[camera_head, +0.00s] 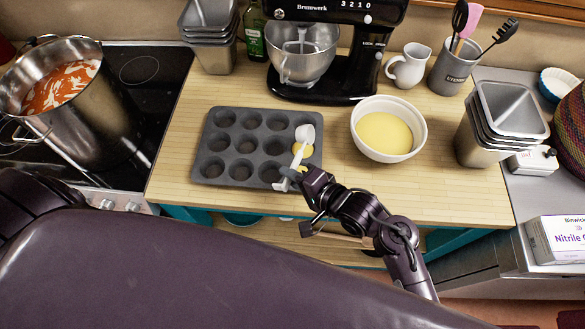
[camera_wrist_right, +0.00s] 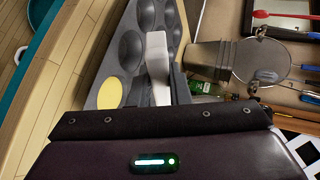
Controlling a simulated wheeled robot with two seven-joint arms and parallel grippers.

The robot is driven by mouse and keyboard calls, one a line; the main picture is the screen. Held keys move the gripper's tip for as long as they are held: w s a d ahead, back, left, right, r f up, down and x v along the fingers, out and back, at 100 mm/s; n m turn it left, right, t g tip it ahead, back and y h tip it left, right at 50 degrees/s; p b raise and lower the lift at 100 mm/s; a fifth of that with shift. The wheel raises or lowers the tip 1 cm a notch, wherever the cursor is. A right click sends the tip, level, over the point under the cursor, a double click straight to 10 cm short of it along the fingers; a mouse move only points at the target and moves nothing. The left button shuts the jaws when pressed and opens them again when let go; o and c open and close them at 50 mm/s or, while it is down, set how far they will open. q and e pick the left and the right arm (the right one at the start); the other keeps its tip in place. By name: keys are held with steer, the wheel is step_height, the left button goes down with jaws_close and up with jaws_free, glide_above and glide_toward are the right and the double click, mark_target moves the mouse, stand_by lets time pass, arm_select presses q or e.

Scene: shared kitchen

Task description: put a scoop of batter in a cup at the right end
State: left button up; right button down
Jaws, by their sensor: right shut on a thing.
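The dark grey muffin tin (camera_head: 237,180) lies on the wooden counter. Yellow batter (camera_head: 303,149) shows in a cup of its right-end column, and some yellow shows lower in that column beside the scoop handle. One batter-filled cup (camera_wrist_right: 110,92) also shows in the right wrist view. My right gripper (camera_head: 289,180) is shut on the handle of a white scoop (camera_head: 305,133) at the tin's front right. The scoop's head is over the right-end column; I cannot tell whether it holds batter. The scoop's handle (camera_wrist_right: 157,62) shows in the wrist view. My left gripper is out of view.
A white bowl (camera_head: 419,122) of yellow batter stands right of the tin. A black stand mixer (camera_head: 345,72) is behind. Stacked metal containers (camera_head: 487,135) stand at right. A pot (camera_head: 85,120) of red food is on the stove at left. Bare counter surrounds the tin.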

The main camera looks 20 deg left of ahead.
steer(key=shift+a+r+h, duration=0.15)
steer(key=shift+r+h, duration=0.1)
steer(key=shift+h, duration=0.15)
steer(key=h, duration=0.1)
steer(key=n+h, duration=0.1)
steer(key=h, duration=0.1)
steer(key=r+n+h, duration=0.1)
steer(key=shift+a+r+g+h, duration=0.1)
steer(key=shift+a+g+h, duration=0.2)
steer(key=shift+g+h, duration=0.1)
steer(key=h, duration=0.1)
steer(key=n+h, duration=0.1)
steer(key=h, duration=0.1)
steer(key=shift+a+r+n, duration=0.2)
steer(key=shift+r+n, duration=0.1)
steer(key=shift+r, duration=0.1)
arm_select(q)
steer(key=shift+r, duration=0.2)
arm_select(e)
steer(key=h, duration=0.2)
steer(key=n+h, duration=0.1)
steer(key=shift+a+r+h, duration=0.15)
steer(key=shift+r+h, duration=0.1)
steer(key=shift+h, duration=0.05)
